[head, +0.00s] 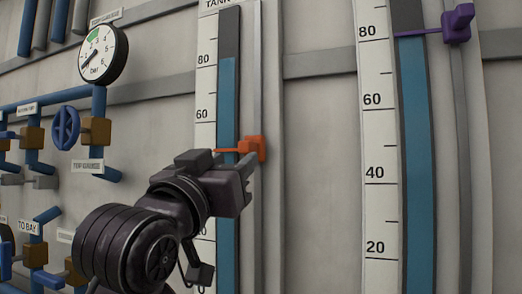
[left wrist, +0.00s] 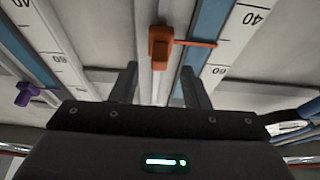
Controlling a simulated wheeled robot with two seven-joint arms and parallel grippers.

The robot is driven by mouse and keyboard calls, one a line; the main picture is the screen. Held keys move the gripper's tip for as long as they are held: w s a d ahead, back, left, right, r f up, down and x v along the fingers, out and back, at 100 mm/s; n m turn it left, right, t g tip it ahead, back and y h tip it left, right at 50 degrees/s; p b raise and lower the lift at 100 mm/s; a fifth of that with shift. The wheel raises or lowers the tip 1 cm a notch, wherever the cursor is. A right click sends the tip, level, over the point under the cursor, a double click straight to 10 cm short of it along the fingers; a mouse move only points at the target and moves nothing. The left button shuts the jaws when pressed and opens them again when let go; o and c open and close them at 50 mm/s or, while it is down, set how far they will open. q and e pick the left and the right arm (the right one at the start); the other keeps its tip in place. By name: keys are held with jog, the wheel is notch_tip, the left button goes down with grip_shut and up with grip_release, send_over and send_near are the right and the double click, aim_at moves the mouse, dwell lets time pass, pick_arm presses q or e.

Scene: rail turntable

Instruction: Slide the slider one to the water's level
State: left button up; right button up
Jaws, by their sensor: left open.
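The orange slider (head: 250,149) sits on a vertical rail right of the left tank gauge. Its thin pointer crosses the gauge between the 40 and 60 marks. The blue water (head: 229,100) in that gauge reaches up to about 80, well above the pointer. My left gripper (head: 240,174) is just below the slider in the head view and partly hides the lower gauge. In the left wrist view the orange slider (left wrist: 160,46) lies beyond my left gripper's (left wrist: 159,78) two spread fingers, roughly between their tips. The jaws are open and empty. My right gripper does not show.
A purple slider (head: 457,24) stands on the right gauge's rail, its pointer at that water's top. A pressure dial (head: 103,54), blue pipes and a blue valve wheel (head: 66,127) are on the wall at left. The rail above the orange slider is clear.

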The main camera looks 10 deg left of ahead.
aim_at(243, 146)
pick_arm(q)
jog(key=shift+w+r, duration=0.25)
jog(key=w+r+p, duration=0.1)
jog(key=p, duration=0.1)
jog(key=w+r+p, duration=0.1)
jog(key=shift+w+d+r+p, duration=0.25)
jog(key=shift+d+r+p, duration=0.05)
jog(key=shift+r+p, duration=0.05)
jog(key=shift+w+d+r+p, duration=0.15)
jog(key=shift+w+p, duration=0.1)
jog(key=shift+w, duration=0.35)
jog(key=shift+w+d+p, duration=0.1)
jog(key=shift+w+p, duration=0.15)
jog(key=shift+w, duration=0.75)
jog(key=shift+s, duration=0.25)
jog(key=shift+c, duration=1)
grip_shut()
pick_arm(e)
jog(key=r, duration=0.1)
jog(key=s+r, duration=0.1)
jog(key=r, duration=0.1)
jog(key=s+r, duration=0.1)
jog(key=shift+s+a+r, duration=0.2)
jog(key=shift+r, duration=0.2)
